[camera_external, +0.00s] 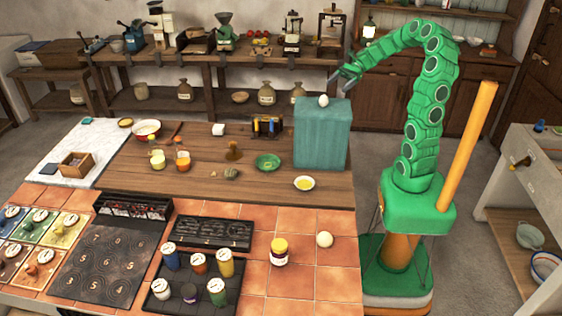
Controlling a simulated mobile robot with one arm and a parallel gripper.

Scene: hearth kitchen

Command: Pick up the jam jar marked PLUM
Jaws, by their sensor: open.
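Several lidded jars stand in a dark tray (200,300) on the tiled counter at the bottom middle. They include a blue jar (170,260), an orange-red jar (198,264), a yellow jar (226,265), a cream jar (161,290), a purple-banded jar (190,294) and a green jar (217,293). Another jar (278,257) with a yellow top and a dark purple lower part stands alone to the right of the tray. The labels are too small to read, so I cannot tell which says PLUM. My gripper (345,77) is open and empty, high up, far from the jars.
A tall teal block (322,138) with a white egg-like ball (323,100) on top stands just below my gripper. A pale ball (324,239) lies right of the lone jar. A yellow-filled dish (304,183) and a green dish (267,162) sit on the wooden worktop.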

